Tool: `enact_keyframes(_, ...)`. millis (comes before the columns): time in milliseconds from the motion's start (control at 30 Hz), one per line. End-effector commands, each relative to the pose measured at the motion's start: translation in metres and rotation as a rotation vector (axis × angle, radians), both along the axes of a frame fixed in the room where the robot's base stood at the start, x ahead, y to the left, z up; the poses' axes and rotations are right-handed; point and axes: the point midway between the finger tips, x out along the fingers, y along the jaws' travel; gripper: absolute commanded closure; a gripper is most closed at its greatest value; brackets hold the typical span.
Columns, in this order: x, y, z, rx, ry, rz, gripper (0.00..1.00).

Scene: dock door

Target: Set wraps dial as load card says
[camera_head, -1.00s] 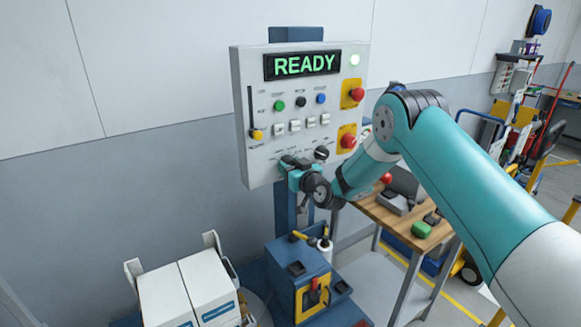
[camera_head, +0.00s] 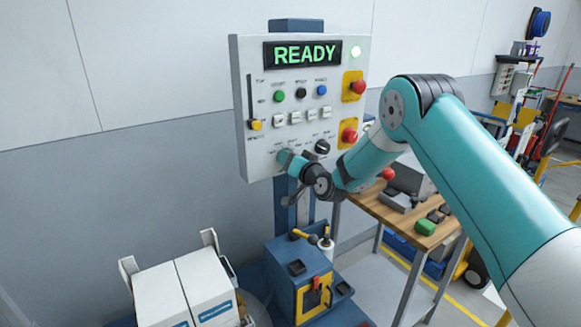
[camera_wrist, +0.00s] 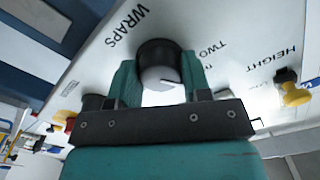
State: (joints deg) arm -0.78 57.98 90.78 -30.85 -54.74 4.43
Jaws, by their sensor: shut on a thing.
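The control panel (camera_head: 305,105) stands upright and its screen (camera_head: 301,54) reads READY in green. My gripper (camera_head: 285,158) is at the panel's lower edge, left of another black knob (camera_head: 322,147). In the wrist view, my gripper (camera_wrist: 158,78) is shut on the wraps dial (camera_wrist: 158,50), one finger on each side of it. The dial is dark with a pale face and a short dark mark. The word WRAPS is printed beside it, and TWO shows to its right. In the head view my gripper hides the dial. I cannot make out a load card.
Above the dials are a yellow slider (camera_head: 256,125), small white switches (camera_head: 295,117), coloured buttons and red stop buttons (camera_head: 349,135). A blue machine (camera_head: 283,272) stands below, with white boxes (camera_head: 205,283) to its left and a workbench (camera_head: 403,222) to the right.

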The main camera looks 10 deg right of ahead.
Motion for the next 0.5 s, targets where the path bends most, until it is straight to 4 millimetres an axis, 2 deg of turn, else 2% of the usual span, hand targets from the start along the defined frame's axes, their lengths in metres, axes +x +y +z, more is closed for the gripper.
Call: enact_keyframes(500,0.0005,-0.0007,0.0004,0.460,0.145,-0.001,0.79)
